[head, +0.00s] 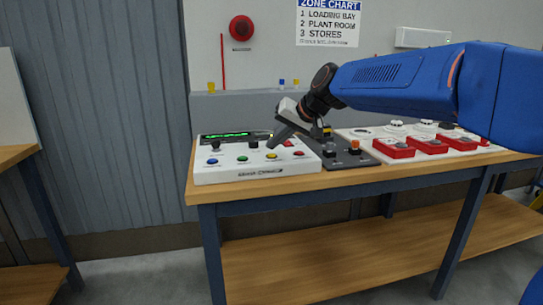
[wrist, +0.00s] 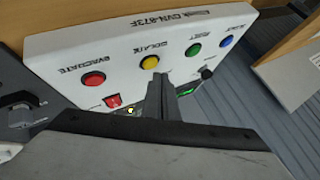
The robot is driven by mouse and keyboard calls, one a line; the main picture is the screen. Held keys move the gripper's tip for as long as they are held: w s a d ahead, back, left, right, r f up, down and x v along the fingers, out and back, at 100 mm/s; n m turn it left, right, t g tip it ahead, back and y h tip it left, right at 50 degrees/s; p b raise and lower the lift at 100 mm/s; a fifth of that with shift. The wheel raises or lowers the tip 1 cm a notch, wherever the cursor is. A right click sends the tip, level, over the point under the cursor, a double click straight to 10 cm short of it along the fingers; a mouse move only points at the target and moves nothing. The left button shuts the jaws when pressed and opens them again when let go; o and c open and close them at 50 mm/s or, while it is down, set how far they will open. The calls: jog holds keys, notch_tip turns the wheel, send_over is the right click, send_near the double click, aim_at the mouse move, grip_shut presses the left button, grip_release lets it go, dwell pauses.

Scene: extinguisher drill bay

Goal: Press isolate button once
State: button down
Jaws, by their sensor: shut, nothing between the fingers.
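The white control panel (head: 240,174) lies on the bench and shows a row of coloured buttons. The yellow isolate button (head: 271,156) is labelled "ISOLATE" in the wrist view (wrist: 149,62). My gripper (head: 271,146) is shut and empty, pointing down just above and behind the yellow button. In the wrist view its closed fingertips (wrist: 159,82) appear just below the button in the picture. I cannot tell whether they touch it. The red evacuate button (wrist: 93,79) and green reset button (wrist: 193,51) sit on either side, with a blue button (wrist: 226,41) beyond green.
A wall stands behind the bench (head: 300,187).

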jog(key=shift+f, duration=0.1)
jog(key=shift+f, duration=0.3)
jog(key=shift+f, duration=0.45)
dwell(0.9)
jog(key=shift+r, duration=0.85)
notch_tip(320, 180, up, 5)
dwell(0.8)
dwell(0.4)
